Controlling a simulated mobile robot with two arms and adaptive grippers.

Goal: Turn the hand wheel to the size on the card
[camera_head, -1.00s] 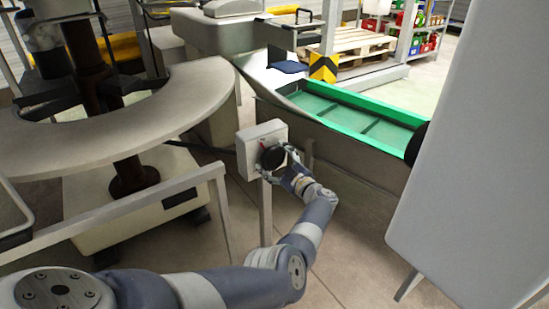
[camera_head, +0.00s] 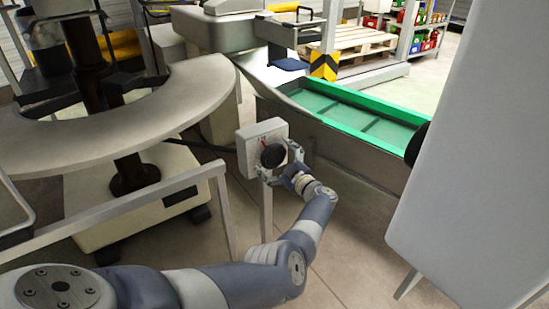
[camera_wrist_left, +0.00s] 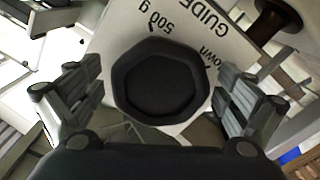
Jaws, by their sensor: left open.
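The hand wheel (camera_head: 272,155) is a black knob on the front of a pale box (camera_head: 247,155) on a post. In the left wrist view, the wheel (camera_wrist_left: 160,82) sits between the spread fingers, with gaps on both sides. Behind it is a white plate (camera_wrist_left: 120,42) with upside-down print, including "500 g" and "GUIDE". No size card is recognisable. My right gripper is out of view.
A curved pale table (camera_head: 190,92) stands left of the box, with a metal rail (camera_head: 130,203) in front. A green-edged conveyor (camera_head: 365,118) lies behind to the right. A large pale panel (camera_head: 470,150) fills the right side.

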